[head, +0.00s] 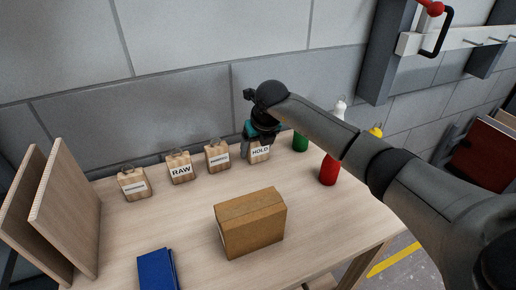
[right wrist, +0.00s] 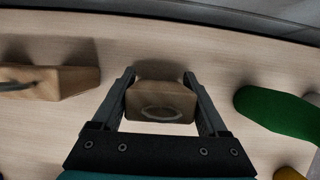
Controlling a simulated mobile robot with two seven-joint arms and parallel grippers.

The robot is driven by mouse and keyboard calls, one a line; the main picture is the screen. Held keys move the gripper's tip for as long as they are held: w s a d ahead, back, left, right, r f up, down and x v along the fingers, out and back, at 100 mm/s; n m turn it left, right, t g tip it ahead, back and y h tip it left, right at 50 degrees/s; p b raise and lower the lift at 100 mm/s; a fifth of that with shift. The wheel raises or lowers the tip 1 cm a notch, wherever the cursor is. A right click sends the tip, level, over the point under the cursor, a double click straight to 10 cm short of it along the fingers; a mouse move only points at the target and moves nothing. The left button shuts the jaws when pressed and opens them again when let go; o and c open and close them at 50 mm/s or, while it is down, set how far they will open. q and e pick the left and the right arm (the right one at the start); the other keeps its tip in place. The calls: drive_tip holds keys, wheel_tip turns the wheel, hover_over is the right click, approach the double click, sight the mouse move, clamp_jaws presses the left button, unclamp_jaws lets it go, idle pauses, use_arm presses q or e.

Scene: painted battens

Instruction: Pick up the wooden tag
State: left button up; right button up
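Several wooden tags with wire loops stand in a row on the wooden table. One is marked HOLD (head: 260,153), one RAW (head: 180,170); the labels on another tag (head: 217,157) and the far-left tag (head: 134,184) are too small to read. My right gripper (head: 259,137) is over the HOLD tag from above. In the right wrist view, the fingers of my right gripper (right wrist: 159,72) stand apart, one on each side of the HOLD tag (right wrist: 160,101). I cannot tell whether they touch it. My left gripper is not in view.
A cardboard box (head: 250,225) and a blue object (head: 158,270) are at the front. Green (head: 300,142) and red (head: 328,170) bottles stand to the right, partly near my arm. Upright boards (head: 65,215) stand at left. A wall is behind.

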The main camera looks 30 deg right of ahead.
drive_tip(key=c, duration=0.9)
